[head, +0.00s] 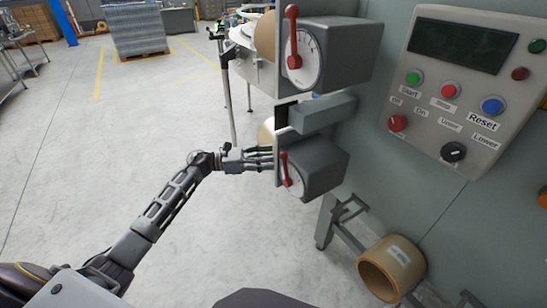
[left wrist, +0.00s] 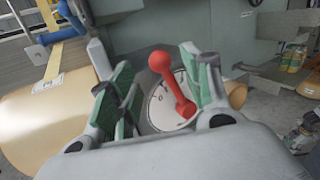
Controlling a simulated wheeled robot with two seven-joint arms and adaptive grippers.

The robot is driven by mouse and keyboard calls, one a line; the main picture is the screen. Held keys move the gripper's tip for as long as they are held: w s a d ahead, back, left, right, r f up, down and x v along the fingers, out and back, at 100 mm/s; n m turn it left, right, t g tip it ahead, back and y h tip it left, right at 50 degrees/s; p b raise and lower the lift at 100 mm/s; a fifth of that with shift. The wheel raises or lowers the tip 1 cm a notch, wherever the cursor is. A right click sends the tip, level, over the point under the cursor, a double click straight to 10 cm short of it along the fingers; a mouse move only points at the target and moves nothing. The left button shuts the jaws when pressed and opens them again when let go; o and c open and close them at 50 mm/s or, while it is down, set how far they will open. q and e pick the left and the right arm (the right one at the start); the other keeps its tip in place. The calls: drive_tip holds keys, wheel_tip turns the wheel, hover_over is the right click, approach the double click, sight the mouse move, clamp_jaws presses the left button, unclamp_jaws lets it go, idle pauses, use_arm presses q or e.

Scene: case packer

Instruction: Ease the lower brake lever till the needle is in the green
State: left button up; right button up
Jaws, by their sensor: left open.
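The lower brake lever (head: 285,169) is red and sits on the front of the lower grey brake box (head: 318,168), over a white dial (head: 295,182). My left gripper (head: 272,159) is at this lever, coming from the left. In the left wrist view the red lever (left wrist: 172,84) stands between the two open green-padded fingers, and no firm grip shows. The lever leans up and to the left over the dial (left wrist: 162,105). The needle and any green zone are too small or hidden to read. My right gripper is not seen.
The upper brake box (head: 340,55) with its own red lever (head: 292,35) is above. A grey bar (head: 322,114) juts out between the boxes. A control panel (head: 470,80) is at right. A cardboard roll (head: 391,268) lies low.

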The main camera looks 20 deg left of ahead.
use_arm(q)
drive_tip(key=v, duration=0.8)
drive_tip(key=shift+a, duration=0.3)
drive_tip(key=shift+f, duration=0.1)
idle(1.6)
